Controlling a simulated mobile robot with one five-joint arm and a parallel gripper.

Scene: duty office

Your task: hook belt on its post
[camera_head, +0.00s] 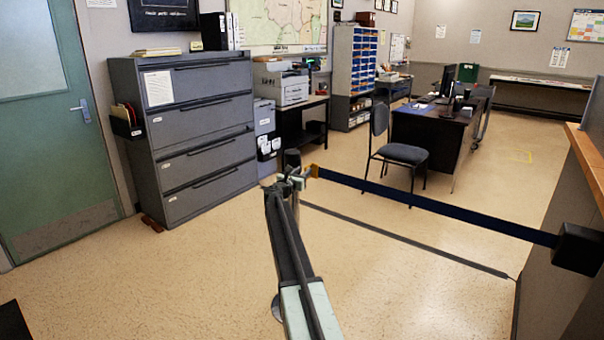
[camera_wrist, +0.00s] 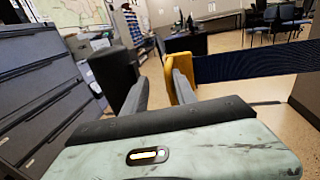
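The dark post (camera_head: 292,158) stands just left of that end, partly hidden by my gripper (camera_head: 290,183). In the wrist view, my gripper (camera_wrist: 158,92) has its fingers apart, with floor visible between them. The yellow end (camera_wrist: 170,88) is at the right finger, partly behind it. The black post top (camera_wrist: 112,70) is beyond the left finger. A gap shows between post and yellow end; whether they connect elsewhere is hidden.
A wooden-topped counter (camera_head: 586,160) stands at right. A grey filing cabinet (camera_head: 200,130) and a green door (camera_head: 50,130) are at left. A chair (camera_head: 400,150) and desk (camera_head: 445,120) stand beyond the belt. The near floor is mostly clear.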

